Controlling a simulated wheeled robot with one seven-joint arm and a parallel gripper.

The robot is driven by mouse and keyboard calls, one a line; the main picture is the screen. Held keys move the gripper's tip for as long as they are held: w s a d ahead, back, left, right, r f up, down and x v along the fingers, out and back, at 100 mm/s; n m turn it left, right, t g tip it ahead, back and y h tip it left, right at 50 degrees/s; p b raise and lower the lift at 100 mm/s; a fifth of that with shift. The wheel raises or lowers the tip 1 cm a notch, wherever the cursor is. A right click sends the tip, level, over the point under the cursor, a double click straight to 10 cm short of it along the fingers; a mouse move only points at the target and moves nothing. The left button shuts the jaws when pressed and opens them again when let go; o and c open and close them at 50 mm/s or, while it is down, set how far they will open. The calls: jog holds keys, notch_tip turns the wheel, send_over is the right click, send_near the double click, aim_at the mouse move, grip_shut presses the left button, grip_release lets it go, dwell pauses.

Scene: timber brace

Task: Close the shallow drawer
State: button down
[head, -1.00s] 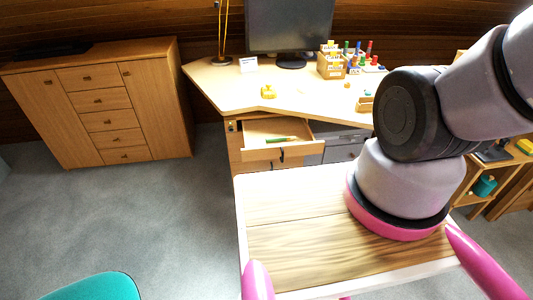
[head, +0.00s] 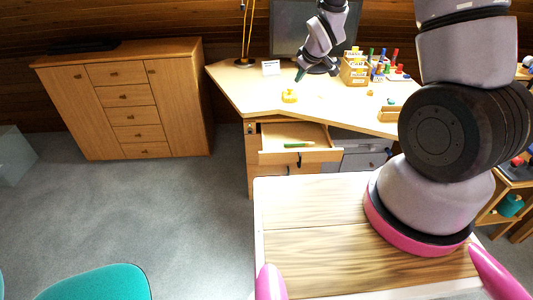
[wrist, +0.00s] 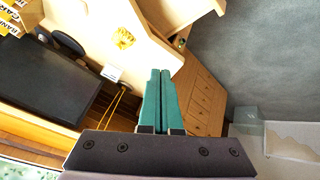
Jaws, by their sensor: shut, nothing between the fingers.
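The shallow drawer (head: 299,157) stands open under the desk's front edge in the head view, with a green pencil-like item (head: 298,144) inside. A dark handle is on its front panel. My gripper (head: 299,76) has slim teal fingers and is above the desk, behind and higher than the drawer, not touching it. In the wrist view my gripper (wrist: 160,72) shows its two fingers together with nothing between them. A pale wooden part at the top of the wrist view looks like the open drawer, cut off by the frame.
The desk (head: 330,103) carries a monitor (head: 290,25), a yellow object (head: 289,96), a small white card (head: 271,68) and boxes (head: 354,71). A wooden cabinet (head: 126,100) stands left. Grey carpet (head: 190,215) is open between. A teal chair (head: 100,287) is at lower left.

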jog(key=s+a+f+n+g+y, duration=0.1)
jog(key=s+a+f+n, duration=0.15)
jog(key=f, duration=0.65)
jog(key=s+a+f+n+y, duration=0.1)
jog(key=s+a+f+n, duration=0.15)
jog(key=f, duration=0.65)
jog(key=s+a+f+n+g+y, duration=0.1)
jog(key=s+a+f+n, duration=0.2)
jog(key=f, duration=0.7)
send_near(261, 157)
jog(key=shift+n, duration=0.3)
jog(key=f, duration=0.1)
jog(key=a+f, duration=0.1)
jog(key=f, duration=0.2)
jog(key=shift+w+a+f, duration=0.15)
jog(key=shift+w+a, duration=0.2)
jog(key=shift+w, duration=0.55)
